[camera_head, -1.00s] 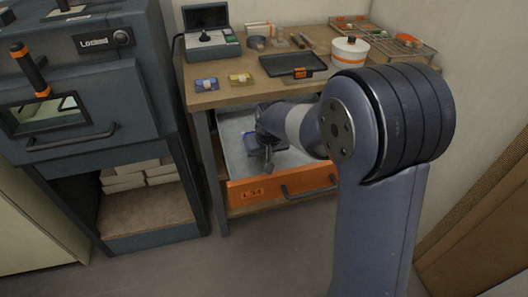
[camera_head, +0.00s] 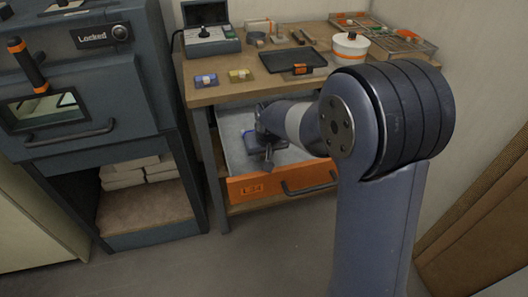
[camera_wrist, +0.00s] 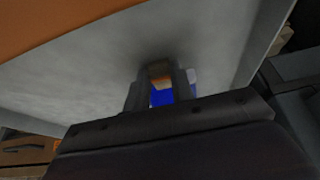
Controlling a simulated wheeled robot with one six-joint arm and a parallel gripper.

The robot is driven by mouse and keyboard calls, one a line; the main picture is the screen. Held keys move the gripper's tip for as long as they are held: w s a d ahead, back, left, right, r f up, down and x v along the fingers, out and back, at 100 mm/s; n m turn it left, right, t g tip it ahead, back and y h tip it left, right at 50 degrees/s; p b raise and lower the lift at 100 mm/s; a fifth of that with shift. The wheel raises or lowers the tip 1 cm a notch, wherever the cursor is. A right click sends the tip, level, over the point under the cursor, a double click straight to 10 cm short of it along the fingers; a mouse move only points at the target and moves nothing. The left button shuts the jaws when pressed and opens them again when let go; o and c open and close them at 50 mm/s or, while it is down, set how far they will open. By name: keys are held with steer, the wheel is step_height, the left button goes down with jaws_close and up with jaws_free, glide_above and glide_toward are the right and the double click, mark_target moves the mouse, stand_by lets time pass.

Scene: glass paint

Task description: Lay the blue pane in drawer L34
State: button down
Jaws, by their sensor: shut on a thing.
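Drawer L34 (camera_head: 272,187) has an orange front with its label at the left and stands pulled open under the worktable. My gripper (camera_head: 265,150) is inside the open drawer, over its grey floor, partly hidden by my arm. In the wrist view my gripper (camera_wrist: 162,75) is shut on a blue piece, the blue pane (camera_wrist: 160,96), of which only a small part shows between the fingers. The drawer's grey inside (camera_wrist: 75,75) lies around the fingertips. I cannot tell whether the pane touches the drawer floor.
A dark furnace-like cabinet (camera_head: 95,75) stands at the left. The floor before the drawer is clear.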

steer(key=c, duration=1.1)
jaws_free()
steer(key=shift+c, duration=0.2)
steer(key=shift+r, duration=0.15)
step_height(320, 180, up, 7)
steer(key=p, duration=0.5)
steer(key=shift+f, duration=0.3)
step_height(320, 180, down, 7)
steer(key=b, duration=0.5)
steer(key=shift+r, duration=0.2)
